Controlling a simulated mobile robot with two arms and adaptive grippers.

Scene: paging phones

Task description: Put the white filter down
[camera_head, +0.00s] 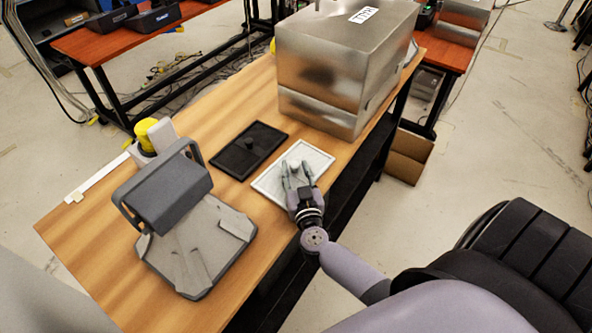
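The white filter (318,157) is a flat, light square panel with a pale rim. It appears to lie flat on the wooden table, near its right edge. A small white knob (295,163) stands at its middle. My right gripper (295,169) is over the panel, with its two fingers spread on either side of the knob. The fingers look apart from the knob, and part of the panel's near side is hidden behind them. My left gripper is not in view.
A black filter (262,137) with a knob lies left of the white one. A large metal box (338,65) stands behind. A grey device with a handle (172,192) stands at the left. Bare wooden table (225,95) lies between and around them.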

